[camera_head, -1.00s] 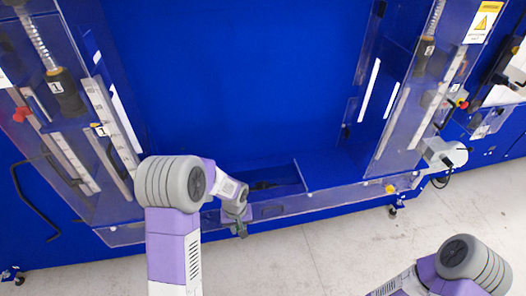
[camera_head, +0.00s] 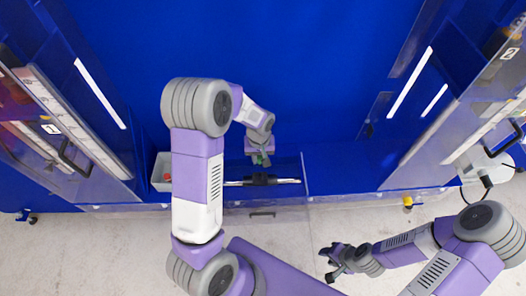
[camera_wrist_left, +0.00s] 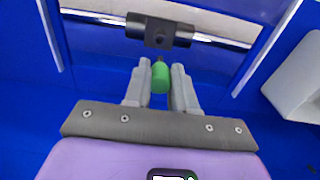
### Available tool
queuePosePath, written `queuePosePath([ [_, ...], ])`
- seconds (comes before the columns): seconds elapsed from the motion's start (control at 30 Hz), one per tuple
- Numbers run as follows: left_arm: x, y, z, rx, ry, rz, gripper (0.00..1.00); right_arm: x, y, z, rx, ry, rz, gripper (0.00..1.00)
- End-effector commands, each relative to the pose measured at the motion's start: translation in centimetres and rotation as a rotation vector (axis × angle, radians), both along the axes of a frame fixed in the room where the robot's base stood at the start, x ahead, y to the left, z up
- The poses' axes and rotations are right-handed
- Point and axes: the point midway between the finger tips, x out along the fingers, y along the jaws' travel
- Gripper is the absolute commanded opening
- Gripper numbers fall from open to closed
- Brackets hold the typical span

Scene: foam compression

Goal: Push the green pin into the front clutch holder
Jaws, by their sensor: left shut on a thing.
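My left gripper (camera_head: 260,158) is shut on the green pin (camera_wrist_left: 160,77), which sits between its two grey fingers in the left wrist view. The pin's narrow end points toward a black clutch holder (camera_wrist_left: 160,32) with a dark round spot on its face. A small gap shows between pin tip and holder; the exact distance is unclear. The pin is only a small green patch there. My right gripper (camera_head: 332,264) hangs empty over the floor, its dark fingers apart.
A light grey bin (camera_head: 162,172) with something red inside stands left of the drawer (camera_head: 262,214). It shows at the right of the left wrist view (camera_wrist_left: 296,80). Clear side panels flank the blue bay. The bay floor right of the drawer is clear.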

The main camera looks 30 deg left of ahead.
Motion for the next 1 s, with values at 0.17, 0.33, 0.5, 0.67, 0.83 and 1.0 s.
queuePosePath([
  [0.17, 0.0, 0.0, -1.6, -0.001, 0.001, -0.001, 0.00, 0.0, 0.0, -1.2, 0.000, 0.000, 0.000, 0.38],
  [0.33, 0.0, 0.0, -3.3, 0.000, 0.002, -0.001, 0.00, 0.0, 0.0, -2.5, 0.000, -0.001, 0.000, 0.38],
  [0.5, 0.0, 0.0, -4.9, -0.001, 0.001, -0.001, 0.00, 0.0, 0.0, -3.7, 0.000, -0.001, 0.000, 0.38],
  [0.67, 0.0, 0.0, -5.7, 0.000, 0.000, 0.000, 0.00, 0.0, 0.0, -4.4, 0.000, -0.001, 0.000, 0.38],
  [0.83, 0.0, 0.0, -5.8, 0.000, 0.000, 0.000, 0.00, 0.0, 0.0, -4.4, 0.000, -0.001, 0.000, 0.38],
  [1.0, 0.0, 0.0, -5.7, 0.000, 0.000, 0.000, 0.00, 0.0, 0.0, -4.3, 0.000, -0.001, 0.000, 0.38],
])
